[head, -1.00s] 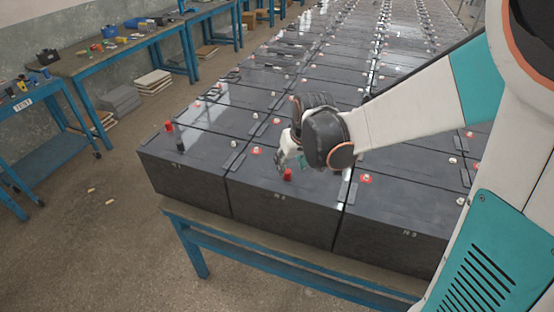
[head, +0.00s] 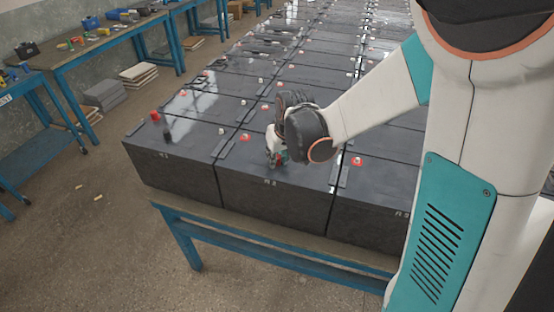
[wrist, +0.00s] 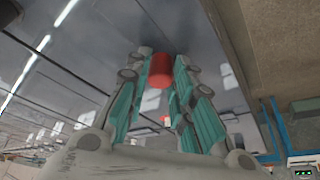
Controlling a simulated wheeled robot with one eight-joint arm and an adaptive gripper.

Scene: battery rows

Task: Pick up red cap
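A red cap (wrist: 160,71) shows in the wrist view between the two teal-padded fingers of my gripper (wrist: 162,65). The pads stand close on both sides of it; whether they press on it is not clear. In the head view my gripper (head: 276,159) is low over the top of the front battery marked 2, and its fingers mostly hide the cap there. Another red cap (head: 154,115) stands upright on the front-left battery, beside a dark cap (head: 167,133).
Rows of black batteries (head: 255,205) with small raised terminals fill a blue-framed stand (head: 270,247). Blue workbenches (head: 90,50) with tools stand at the left wall. The floor (head: 90,245) between the benches and the stand is mostly clear.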

